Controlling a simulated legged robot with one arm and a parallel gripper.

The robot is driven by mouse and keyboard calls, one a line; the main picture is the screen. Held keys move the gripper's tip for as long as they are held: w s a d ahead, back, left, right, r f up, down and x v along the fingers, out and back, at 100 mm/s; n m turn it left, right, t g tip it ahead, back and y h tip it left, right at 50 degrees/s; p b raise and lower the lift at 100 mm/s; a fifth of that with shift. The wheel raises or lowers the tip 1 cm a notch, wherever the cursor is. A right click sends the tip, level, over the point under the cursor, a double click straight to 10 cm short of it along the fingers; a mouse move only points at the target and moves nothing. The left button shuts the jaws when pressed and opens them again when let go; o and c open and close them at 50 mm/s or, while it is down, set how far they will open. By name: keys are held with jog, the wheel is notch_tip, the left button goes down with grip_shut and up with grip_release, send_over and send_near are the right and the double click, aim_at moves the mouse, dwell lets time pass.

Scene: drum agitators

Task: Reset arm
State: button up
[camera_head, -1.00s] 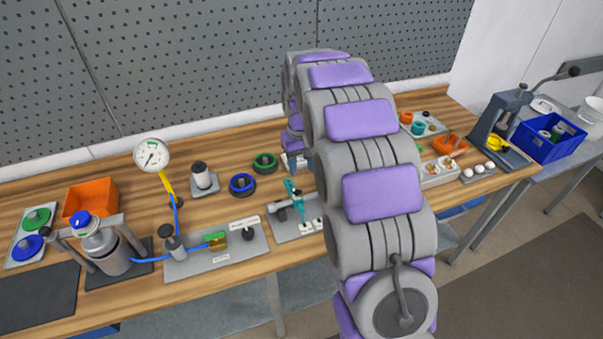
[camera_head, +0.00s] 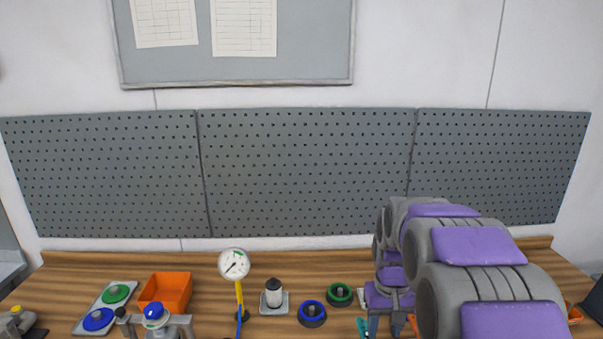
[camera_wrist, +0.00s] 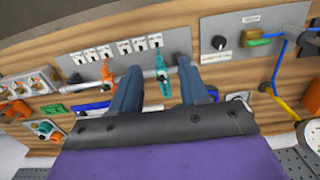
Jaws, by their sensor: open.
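My gripper (camera_head: 386,325) hangs over the bench at the lower right of the head view, with my purple and grey arm running to the right edge. In the wrist view my gripper (camera_wrist: 157,72) is open, its two dark blue fingers spread apart with nothing held. A teal valve handle (camera_wrist: 162,80) on a pipe shows between the fingers. An orange handle (camera_wrist: 106,74) is beside the left finger. Whether the fingers are level with the teal handle or above it, I cannot tell.
On the wooden bench (camera_head: 75,280) stand an orange bin (camera_head: 166,291), a pressure gauge (camera_head: 234,264), a blue ring (camera_head: 312,313) and a green ring (camera_head: 340,295). A pegboard (camera_head: 305,170) stands behind. The wrist view shows a grey panel (camera_wrist: 225,35) with a black knob.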

jog(key=s+a, duration=0.2)
jog(key=s, duration=1.4)
jog(key=s+a+g, duration=0.1)
jog(key=s+a, duration=0.1)
jog(key=s, duration=1.4)
jog(key=shift+a+f+b, duration=0.35)
jog(key=shift+f+b, duration=0.05)
jog(key=shift+b, duration=0.05)
